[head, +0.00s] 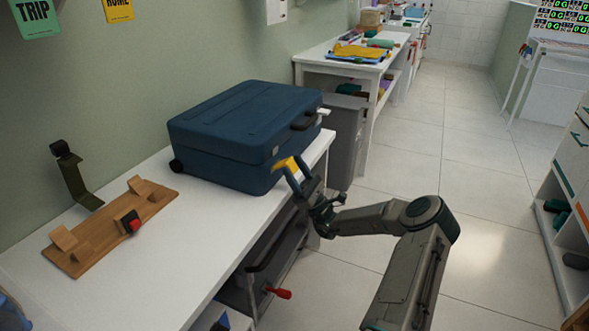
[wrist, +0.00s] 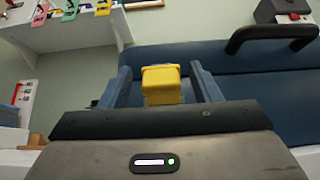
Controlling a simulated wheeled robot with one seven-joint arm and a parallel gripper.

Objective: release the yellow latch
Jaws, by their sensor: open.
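The yellow latch (head: 286,164) is on the front side of a closed blue suitcase (head: 225,120), which lies flat on a white bench. In the wrist view the yellow latch (wrist: 161,83) sits between the two blue fingers of my gripper (wrist: 161,88), with a finger on each side. My gripper (head: 291,172) is open at the suitcase's front in the head view. Whether either finger touches the latch I cannot tell. The suitcase's dark handle (wrist: 270,38) is to the right of the latch. The latch's lower part is hidden behind my gripper in the wrist view.
A wooden board (head: 110,226) with blocks and a red button lies left on the white bench (head: 160,275). An olive bracket (head: 76,180) stands behind it. Below the bench is a grey unit with a red handle (head: 279,292). The tiled floor (head: 470,200) to the right is clear.

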